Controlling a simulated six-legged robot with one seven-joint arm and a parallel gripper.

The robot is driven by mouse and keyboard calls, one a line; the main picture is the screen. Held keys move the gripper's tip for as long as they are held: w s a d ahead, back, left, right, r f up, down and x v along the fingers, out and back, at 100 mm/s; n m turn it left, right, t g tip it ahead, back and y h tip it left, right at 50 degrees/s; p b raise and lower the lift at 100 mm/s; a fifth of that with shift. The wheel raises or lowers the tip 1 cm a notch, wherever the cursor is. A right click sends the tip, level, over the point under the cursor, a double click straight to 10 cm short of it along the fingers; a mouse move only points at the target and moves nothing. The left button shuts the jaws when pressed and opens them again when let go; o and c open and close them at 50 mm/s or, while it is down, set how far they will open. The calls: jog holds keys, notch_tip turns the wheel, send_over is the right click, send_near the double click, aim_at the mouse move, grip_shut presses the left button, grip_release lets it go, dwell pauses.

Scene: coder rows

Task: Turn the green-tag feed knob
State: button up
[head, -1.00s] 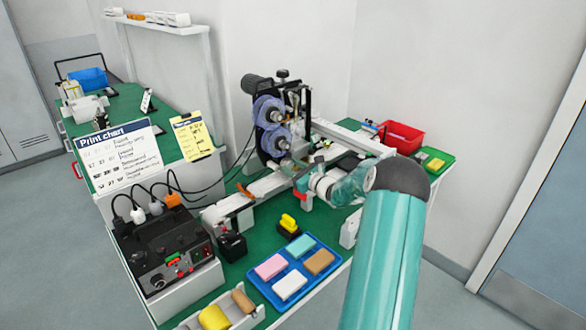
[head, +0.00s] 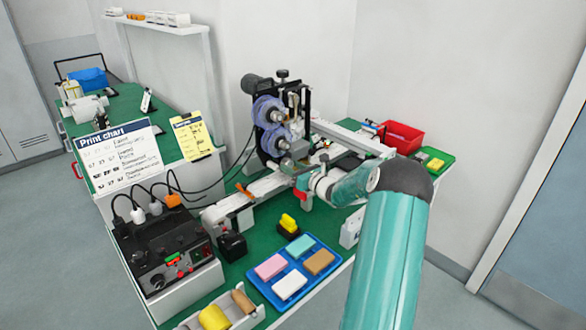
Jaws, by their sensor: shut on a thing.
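The coder (head: 272,125) stands at the back of the green table, with a black plate and two blue-violet reels on its front. My gripper (head: 289,163) is at the lower front of the coder, below the reels, at the end of my teal and white wrist. It is shut at a small feed knob there, which the fingers mostly cover. I cannot make out a green tag on this knob at this size. The exact contact of the fingers is too small to see.
A blue tray (head: 262,290) with coloured blocks lies in front of the coder. A black control box (head: 165,255) with cables stands at left. A red bin (head: 404,137) and a green tray (head: 446,160) are at right. A print chart (head: 118,155) leans behind the box.

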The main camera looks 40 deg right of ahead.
jog(key=o, duration=1)
jog(key=shift+c, duration=0.2)
jog(key=s, duration=1.4)
jog(key=shift+d, duration=0.2)
